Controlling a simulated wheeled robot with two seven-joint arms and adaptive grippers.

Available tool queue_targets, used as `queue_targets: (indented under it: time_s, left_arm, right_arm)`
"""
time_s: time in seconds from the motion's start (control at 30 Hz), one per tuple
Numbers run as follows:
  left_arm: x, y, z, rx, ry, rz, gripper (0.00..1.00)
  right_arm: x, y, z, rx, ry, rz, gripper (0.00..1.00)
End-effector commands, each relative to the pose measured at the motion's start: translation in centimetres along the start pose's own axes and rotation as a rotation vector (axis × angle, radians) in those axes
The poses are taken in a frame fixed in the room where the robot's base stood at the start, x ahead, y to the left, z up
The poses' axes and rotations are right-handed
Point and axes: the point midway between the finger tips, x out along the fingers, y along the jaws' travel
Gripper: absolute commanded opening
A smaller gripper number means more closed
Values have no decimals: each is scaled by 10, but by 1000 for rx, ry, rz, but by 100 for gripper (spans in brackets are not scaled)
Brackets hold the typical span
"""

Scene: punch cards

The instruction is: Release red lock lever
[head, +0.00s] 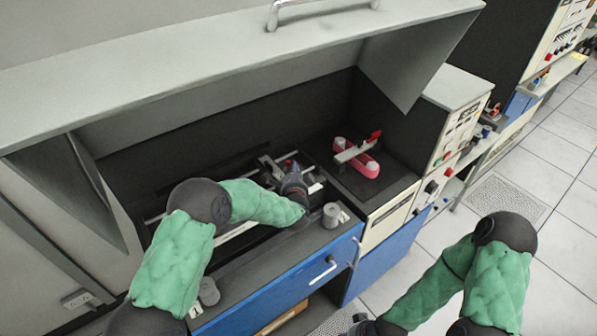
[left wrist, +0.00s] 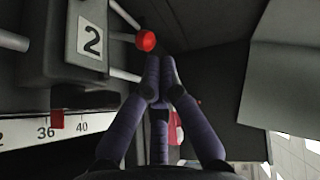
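A red-tipped lever (left wrist: 146,41) sticks out beside a plate marked "2" in the left wrist view. In the head view its red tip (head: 288,163) shows just beyond my left gripper (head: 292,180). In the left wrist view the fingers of my left gripper (left wrist: 159,65) converge and their tips are together. They are just below the red tip, and I see nothing between them; whether they touch it I cannot tell. My right gripper (head: 365,326) is at the bottom edge of the head view, partly cut off, and its fingers are not clear.
A pink-red device with a red-ended bar (head: 357,157) sits to the right on the dark surface. A grey cylinder (head: 331,216) stands at the front edge, above the blue front panel (head: 285,290). A raised grey cover (head: 240,50) overhangs the machine. A numbered scale (left wrist: 65,128) lies below the lever.

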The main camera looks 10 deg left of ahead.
Motion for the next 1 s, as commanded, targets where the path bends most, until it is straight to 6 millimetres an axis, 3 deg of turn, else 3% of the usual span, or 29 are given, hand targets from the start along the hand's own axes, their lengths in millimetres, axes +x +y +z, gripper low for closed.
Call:
queue_targets:
  time_s: [0.37, 1.0]
  left_arm:
    - [0, 0, 0, -1, 0, 3, 0]
    - [5, -9, 4, -53, -1, 79, 0]
  right_arm:
    - [-1, 0, 0, 0, 0, 0, 43]
    - [-21, -8, 1, 0, 0, 0, 43]
